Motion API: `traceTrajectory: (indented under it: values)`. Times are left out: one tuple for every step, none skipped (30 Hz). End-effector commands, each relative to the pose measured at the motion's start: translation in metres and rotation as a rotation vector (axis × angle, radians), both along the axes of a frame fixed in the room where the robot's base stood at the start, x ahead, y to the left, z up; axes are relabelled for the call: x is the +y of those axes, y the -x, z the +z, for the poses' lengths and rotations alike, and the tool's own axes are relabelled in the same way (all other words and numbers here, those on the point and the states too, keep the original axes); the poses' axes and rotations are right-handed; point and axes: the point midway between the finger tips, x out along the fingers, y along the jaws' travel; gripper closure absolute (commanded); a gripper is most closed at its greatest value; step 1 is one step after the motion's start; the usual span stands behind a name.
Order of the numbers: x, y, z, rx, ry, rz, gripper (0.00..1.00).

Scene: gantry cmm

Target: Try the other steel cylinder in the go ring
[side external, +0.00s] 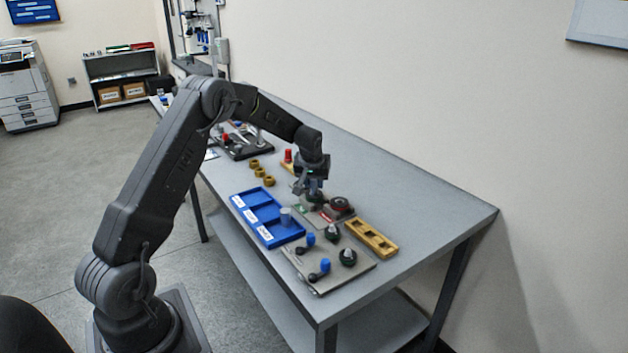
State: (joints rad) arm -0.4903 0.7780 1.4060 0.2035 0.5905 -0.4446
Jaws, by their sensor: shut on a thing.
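My gripper (313,193) is above the left part of a grey gauge plate (309,221), close to its green mark. It is shut on a small grey piece, which looks like a steel cylinder; the fingers hide most of it. The go ring at the green mark is largely hidden under the gripper, so I cannot tell whether the piece touches it. A dark round gauge (340,204) with a red mark sits on the plate's right part.
A nearer grey plate (324,284) carries blue-handled and dark round gauges. A wooden holed block (371,239) lies at the right. Several brass rings (261,172), a red piece (288,156) and a dark rack (246,151) are farther back. The table's right end is clear.

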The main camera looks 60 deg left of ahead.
Motion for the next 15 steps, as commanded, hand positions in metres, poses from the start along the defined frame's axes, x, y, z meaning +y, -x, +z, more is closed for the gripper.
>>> traceTrajectory:
  values:
    - [0.0001,-0.0002,-0.0003,-0.001,-0.001,0.000,0.98]
    - [0.0001,-0.0002,-0.0007,-0.001,-0.001,0.000,0.98]
    - [0.0001,-0.0002,-0.0011,-0.001,-0.001,0.000,0.98]
    - [0.0000,-0.0002,-0.0014,-0.001,-0.001,0.000,0.98]
    - [0.0001,-0.0002,-0.0018,-0.001,-0.001,0.000,0.98]
    - [0.0001,-0.0002,-0.0023,-0.001,-0.001,0.000,0.98]
    - [0.0001,-0.0002,-0.0026,-0.001,-0.001,0.000,0.98]
    - [0.0000,-0.0002,-0.0030,-0.001,-0.001,0.000,0.98]
    - [0.0001,-0.0001,-0.0034,-0.001,-0.001,0.000,0.98]
    - [0.0001,-0.0001,-0.0037,-0.001,-0.001,0.000,0.98]
    - [0.0001,-0.0001,-0.0040,-0.001,-0.001,0.000,0.98]
    - [0.0000,-0.0002,-0.0045,-0.001,-0.001,0.000,0.98]
    - [0.0000,-0.0002,-0.0048,-0.001,-0.001,0.000,0.98]
    - [0.0001,-0.0002,-0.0051,-0.001,-0.001,0.000,0.98]
    - [0.0000,-0.0002,-0.0056,-0.001,-0.001,0.000,0.98]
